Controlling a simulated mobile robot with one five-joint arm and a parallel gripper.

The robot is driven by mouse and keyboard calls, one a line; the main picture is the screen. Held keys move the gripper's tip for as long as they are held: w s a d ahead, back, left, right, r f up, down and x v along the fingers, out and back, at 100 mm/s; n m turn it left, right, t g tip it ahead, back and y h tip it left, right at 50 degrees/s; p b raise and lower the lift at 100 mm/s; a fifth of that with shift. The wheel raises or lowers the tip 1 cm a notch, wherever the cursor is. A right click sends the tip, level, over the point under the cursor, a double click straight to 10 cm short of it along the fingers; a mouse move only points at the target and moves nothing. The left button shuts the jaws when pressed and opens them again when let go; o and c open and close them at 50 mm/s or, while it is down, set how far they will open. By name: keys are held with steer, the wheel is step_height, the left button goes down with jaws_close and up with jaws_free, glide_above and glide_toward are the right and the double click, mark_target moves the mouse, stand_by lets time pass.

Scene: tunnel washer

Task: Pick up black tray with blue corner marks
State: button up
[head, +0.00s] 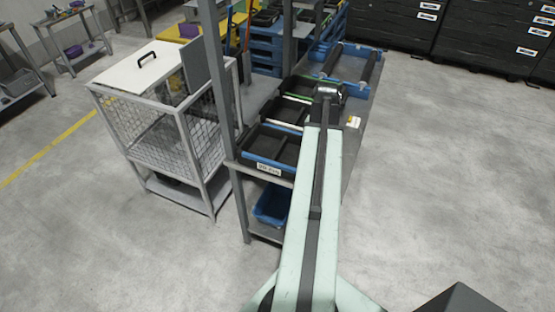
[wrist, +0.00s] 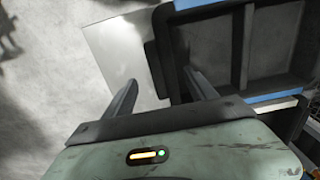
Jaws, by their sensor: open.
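A black, divided tray (wrist: 265,50) with blue marks at its edges fills the upper right of the wrist view. In the head view, a black tray (head: 272,146) with a blue front edge and a white label sits on the rack, left of my arm. I cannot tell whether these are the same tray. My gripper (wrist: 161,78) is open, its two fingers apart. A dark tray edge shows between and beyond the fingertips, and I see no contact. In the head view, the fingers are hidden at the far end of my arm.
More black trays with green edges lie farther back on the rack. A grey rack post (head: 221,85) stands left of the trays. A wire cage cart (head: 165,130) is left of it. A blue bin (head: 271,205) sits on the lower shelf. Floor at right is clear.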

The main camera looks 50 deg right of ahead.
step_height(320, 180, down, 5)
steer(key=b, duration=0.5)
steer(key=shift+w+f, duration=0.1)
steer(key=shift+f, duration=0.1)
steer(key=shift+r, duration=0.2)
jaws_close()
